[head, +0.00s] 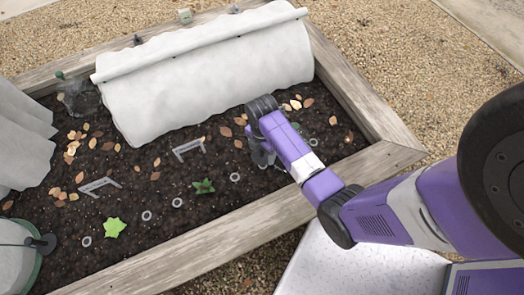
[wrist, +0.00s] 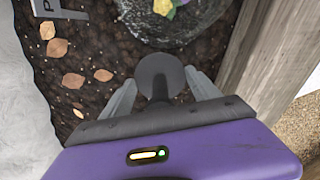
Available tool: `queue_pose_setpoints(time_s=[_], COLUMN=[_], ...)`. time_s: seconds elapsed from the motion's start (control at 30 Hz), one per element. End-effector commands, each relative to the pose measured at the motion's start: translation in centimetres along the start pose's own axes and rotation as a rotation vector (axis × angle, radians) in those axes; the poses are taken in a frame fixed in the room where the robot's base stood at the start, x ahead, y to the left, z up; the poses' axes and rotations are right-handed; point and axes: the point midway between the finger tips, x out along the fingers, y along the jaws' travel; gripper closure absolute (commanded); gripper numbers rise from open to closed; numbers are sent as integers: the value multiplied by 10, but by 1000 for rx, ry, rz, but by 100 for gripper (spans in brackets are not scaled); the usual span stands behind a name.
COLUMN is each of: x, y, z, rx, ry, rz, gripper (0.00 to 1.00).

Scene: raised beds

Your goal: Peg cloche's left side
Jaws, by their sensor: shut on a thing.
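The long white fleece cloche (head: 205,75) lies along the back of the soil bed, with a rolled top edge. Its pale cloth also seems to show at the left of the wrist view (wrist: 22,110). My gripper (head: 262,158) is low over the soil near the cloche's front right end. In the wrist view my gripper (wrist: 160,92) is shut on a grey peg (wrist: 158,68) with a round flat head, between two pale fingers. The peg's lower part is hidden. Where it meets the soil cannot be told.
Two grey staple-like frames (head: 188,150) (head: 98,187), several small rings (head: 235,177) and green plants (head: 203,186) (head: 114,227) lie in front. A wooden edge (head: 225,240) borders the bed. A clear round thing (wrist: 200,25) and a label (wrist: 53,12) show in the wrist view.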

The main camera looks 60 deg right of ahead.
Motion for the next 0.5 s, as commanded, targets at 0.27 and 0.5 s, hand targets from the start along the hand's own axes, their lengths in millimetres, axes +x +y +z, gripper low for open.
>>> queue_pose_setpoints(time_s=[0.27, 0.5], x=[20, 35], y=[0, 0], z=[0, 0], rx=[-1, -1], ry=[0, 0], rz=[-1, -1], gripper=[69, 69])
